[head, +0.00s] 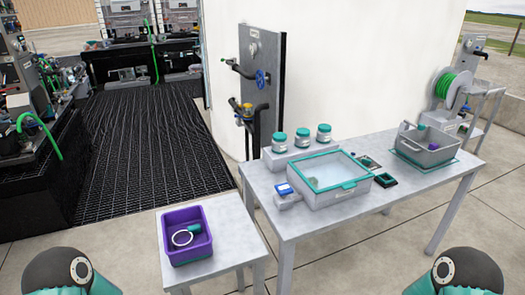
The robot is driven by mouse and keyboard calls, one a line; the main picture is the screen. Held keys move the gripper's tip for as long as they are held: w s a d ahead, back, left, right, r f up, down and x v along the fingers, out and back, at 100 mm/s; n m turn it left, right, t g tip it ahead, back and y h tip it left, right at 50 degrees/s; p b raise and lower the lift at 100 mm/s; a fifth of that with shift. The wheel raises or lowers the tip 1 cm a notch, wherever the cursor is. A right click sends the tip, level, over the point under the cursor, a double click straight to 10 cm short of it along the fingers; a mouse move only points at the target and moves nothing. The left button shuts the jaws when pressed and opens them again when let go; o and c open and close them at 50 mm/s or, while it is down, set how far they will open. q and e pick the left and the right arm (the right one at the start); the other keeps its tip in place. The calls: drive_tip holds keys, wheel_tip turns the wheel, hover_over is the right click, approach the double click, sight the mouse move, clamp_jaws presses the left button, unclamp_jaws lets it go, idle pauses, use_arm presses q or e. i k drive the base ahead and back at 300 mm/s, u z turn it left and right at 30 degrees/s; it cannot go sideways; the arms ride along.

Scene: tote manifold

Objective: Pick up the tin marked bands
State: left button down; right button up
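Three tins with teal lids stand in a row on a pale raised block at the back left of the larger table: a left tin (279,144), a middle tin (303,141) and a right tin (324,135). They look upright, and their labels are too small to read, so I cannot tell which is marked bands. Neither of my grippers is in view; only dark, rounded parts of my arms show at the bottom left and bottom right corners.
On the larger table (345,221) are a teal-rimmed clear-topped box (327,201), small dark trays (384,181) and a grey tote (426,157). A purple tote (191,256) holding a white ring stands on the smaller table. A valve panel (262,95) rises behind.

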sight(278, 149)
drive_tip(key=z, duration=0.35)
drive_tip(key=i, duration=0.9)
drive_tip(key=u, duration=3)
drive_tip(key=i, duration=0.4)
drive_tip(key=u, duration=0.35)
